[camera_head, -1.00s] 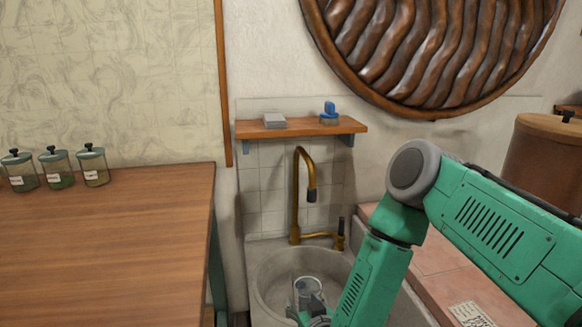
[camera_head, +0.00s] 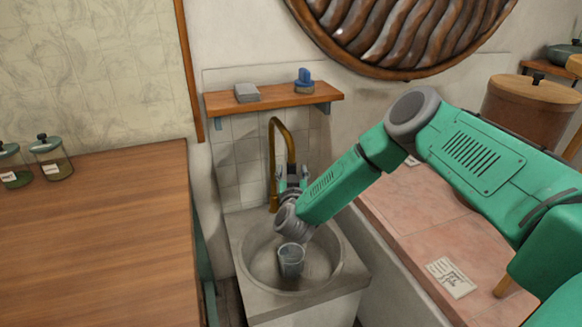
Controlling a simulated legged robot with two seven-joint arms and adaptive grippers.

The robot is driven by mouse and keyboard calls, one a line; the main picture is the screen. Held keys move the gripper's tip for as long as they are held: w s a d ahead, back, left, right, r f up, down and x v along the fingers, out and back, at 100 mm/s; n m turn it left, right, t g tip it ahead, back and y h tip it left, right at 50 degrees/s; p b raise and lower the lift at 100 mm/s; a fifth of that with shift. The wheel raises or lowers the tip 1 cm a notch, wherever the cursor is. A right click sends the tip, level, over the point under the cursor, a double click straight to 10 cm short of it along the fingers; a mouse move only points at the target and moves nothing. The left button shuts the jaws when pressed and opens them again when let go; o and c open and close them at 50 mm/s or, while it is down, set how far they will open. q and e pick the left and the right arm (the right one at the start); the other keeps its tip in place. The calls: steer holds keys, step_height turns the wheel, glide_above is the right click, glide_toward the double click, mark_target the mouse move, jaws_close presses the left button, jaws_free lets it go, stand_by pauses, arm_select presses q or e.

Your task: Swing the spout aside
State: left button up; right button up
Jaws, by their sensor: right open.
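The brass tap stands behind the sink, and its curved spout (camera_head: 272,150) arches up and then down toward the front right. My right gripper (camera_head: 291,172) is open at the lower end of the spout, with a finger to each side of it in the picture. I cannot tell whether the fingers touch it. My left gripper is not in view.
A grey glass (camera_head: 291,260) stands in the round stone sink (camera_head: 250,262) below my gripper. A wooden counter (camera_head: 100,235) is at left, a tiled ledge (camera_head: 405,215) at right.

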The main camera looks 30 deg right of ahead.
mark_target(291, 168)
steer(key=shift+x, duration=1.9)
jaws_close()
steer(key=shift+a, duration=0.15)
